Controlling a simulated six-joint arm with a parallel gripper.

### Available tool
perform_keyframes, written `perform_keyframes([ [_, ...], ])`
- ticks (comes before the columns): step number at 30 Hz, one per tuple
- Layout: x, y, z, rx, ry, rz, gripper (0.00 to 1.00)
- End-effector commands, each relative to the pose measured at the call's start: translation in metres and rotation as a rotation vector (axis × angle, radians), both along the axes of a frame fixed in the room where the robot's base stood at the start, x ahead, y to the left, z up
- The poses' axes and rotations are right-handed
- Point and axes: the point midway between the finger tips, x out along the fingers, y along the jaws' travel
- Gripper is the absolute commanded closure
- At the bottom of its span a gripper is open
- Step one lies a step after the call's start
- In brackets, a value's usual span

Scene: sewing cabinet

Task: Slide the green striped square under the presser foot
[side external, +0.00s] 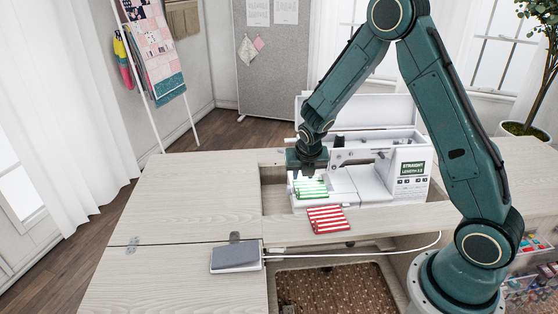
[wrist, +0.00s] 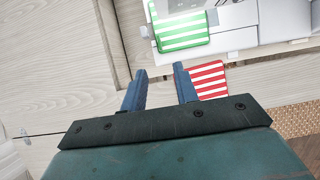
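The green striped square (side external: 310,188) lies on the left part of the white sewing machine's bed, below my gripper in the side view. In the wrist view the green striped square (wrist: 182,36) is beyond my fingertips. My gripper (side external: 307,174) points down over the machine's left end. In the wrist view my gripper's fingers (wrist: 160,70) stand apart with nothing between them. The sewing machine (side external: 372,183) is set into the table, its screen reading STRAIGHT. I cannot make out the presser foot; my gripper covers the needle area in the side view.
A red striped square (side external: 327,219) lies at the table's front, just before the machine; part shows behind my right finger in the wrist view (wrist: 207,79). A grey pad (side external: 235,256) with a white cable is at front left. The left tabletop (side external: 190,190) is clear.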

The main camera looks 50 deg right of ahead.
Motion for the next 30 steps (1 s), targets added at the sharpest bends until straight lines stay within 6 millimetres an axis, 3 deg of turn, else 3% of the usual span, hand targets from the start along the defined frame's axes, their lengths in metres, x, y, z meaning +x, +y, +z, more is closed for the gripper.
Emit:
perform_keyframes([
  [9,-0.008,0.009,0.025,0.000,0.000,0.001,0.70],
  [30,-0.010,0.010,0.029,0.000,0.000,-0.001,0.70],
])
